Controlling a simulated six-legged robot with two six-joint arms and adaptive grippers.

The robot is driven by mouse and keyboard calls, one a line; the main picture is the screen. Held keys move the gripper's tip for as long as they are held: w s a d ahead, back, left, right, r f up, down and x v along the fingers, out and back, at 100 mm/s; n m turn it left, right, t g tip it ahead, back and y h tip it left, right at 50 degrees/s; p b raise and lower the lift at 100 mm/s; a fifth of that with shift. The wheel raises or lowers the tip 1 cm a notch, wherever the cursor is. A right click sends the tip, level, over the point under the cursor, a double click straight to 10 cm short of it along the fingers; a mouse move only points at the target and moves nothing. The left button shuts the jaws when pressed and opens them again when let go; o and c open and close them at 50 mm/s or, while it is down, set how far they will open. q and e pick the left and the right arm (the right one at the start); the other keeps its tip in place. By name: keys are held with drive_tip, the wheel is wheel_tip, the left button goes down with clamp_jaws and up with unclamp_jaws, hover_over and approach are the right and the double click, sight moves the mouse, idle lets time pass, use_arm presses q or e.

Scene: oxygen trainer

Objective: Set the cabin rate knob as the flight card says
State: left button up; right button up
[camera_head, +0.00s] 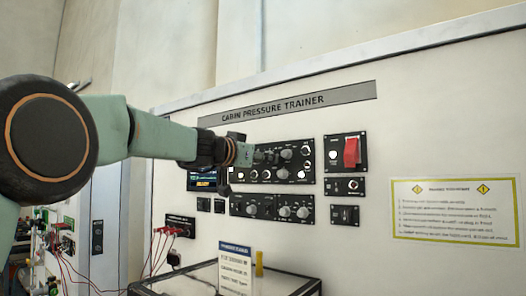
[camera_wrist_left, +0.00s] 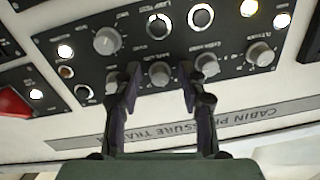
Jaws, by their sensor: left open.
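The upper control panel (camera_head: 295,166) of the trainer carries several grey knobs and lit round buttons. In the left wrist view the panel (camera_wrist_left: 235,22) appears upside down. My left gripper (camera_head: 245,153) is in front of this panel's left part and hides some of it. In the wrist view the left gripper (camera_wrist_left: 158,82) is open, with a grey knob (camera_wrist_left: 160,73) between its fingertips; contact cannot be told. Other knobs (camera_wrist_left: 207,65) sit beside it. The labels are too blurred to tell which is the cabin rate knob. A standing card (camera_head: 235,268) has unreadable text. My right gripper is not in view.
A lower knob panel (camera_head: 272,207) and a red guarded switch (camera_head: 351,152) are close by. A yellow notice (camera_head: 455,210) hangs at right. Red cables (camera_head: 158,245) hang at lower left. A glass-topped case (camera_head: 290,284) stands below.

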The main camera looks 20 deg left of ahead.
use_arm(q)
drive_tip(key=shift+s+a+r, duration=0.1)
drive_tip(key=shift+s+r, duration=0.35)
drive_tip(key=shift+s, duration=0.25)
drive_tip(key=shift+w+a+f, duration=0.1)
drive_tip(key=shift+w+f, duration=0.15)
drive_tip(key=shift+w, duration=0.15)
drive_tip(key=shift+c, duration=1.2)
drive_tip(key=shift+w+d+f, duration=0.15)
drive_tip(key=shift+w+d, duration=0.1)
drive_tip(key=shift+w, duration=0.2)
drive_tip(key=shift+c, duration=1.4)
drive_tip(key=shift+s+d, duration=0.1)
drive_tip(key=shift+c, duration=0.9)
drive_tip(key=shift+s+a, duration=0.1)
drive_tip(key=shift+a, duration=0.1)
clamp_jaws()
